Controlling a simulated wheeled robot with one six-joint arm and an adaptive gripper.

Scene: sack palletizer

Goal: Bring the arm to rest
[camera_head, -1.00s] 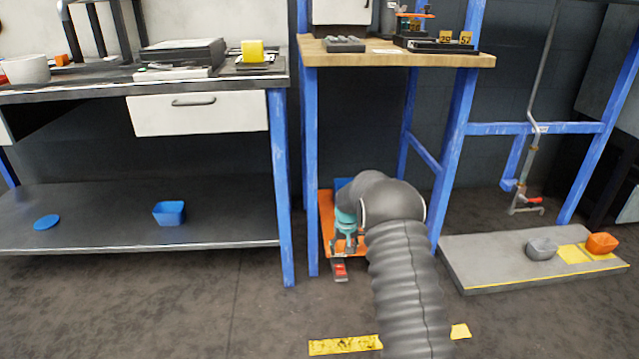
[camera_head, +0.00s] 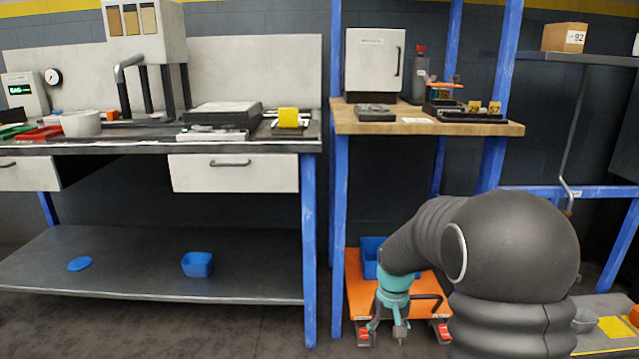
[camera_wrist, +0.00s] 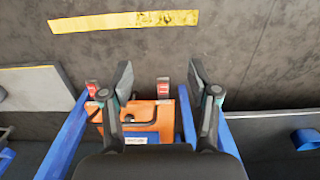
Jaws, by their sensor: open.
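My gripper (camera_wrist: 160,88) is open in the wrist view, with its two dark fingers apart and nothing between the tips. It points down over an orange cart or box (camera_wrist: 150,125) with red-tipped feet; I cannot tell whether it touches it. In the head view my dark, sleeved arm rises large at the right and bends down at the wrist. The gripper (camera_head: 385,328) hangs in front of the orange platform (camera_head: 358,290) below the wooden bench; its fingers are small there.
A blue bin (camera_head: 370,255) sits on the orange platform, partly behind my arm. Blue posts (camera_head: 309,240) stand to its left. The steel bench (camera_head: 150,148) has a lower shelf with a blue container (camera_head: 197,264) and a blue disc (camera_head: 80,264). A yellow floor strip (camera_wrist: 125,21) shows in the wrist view.

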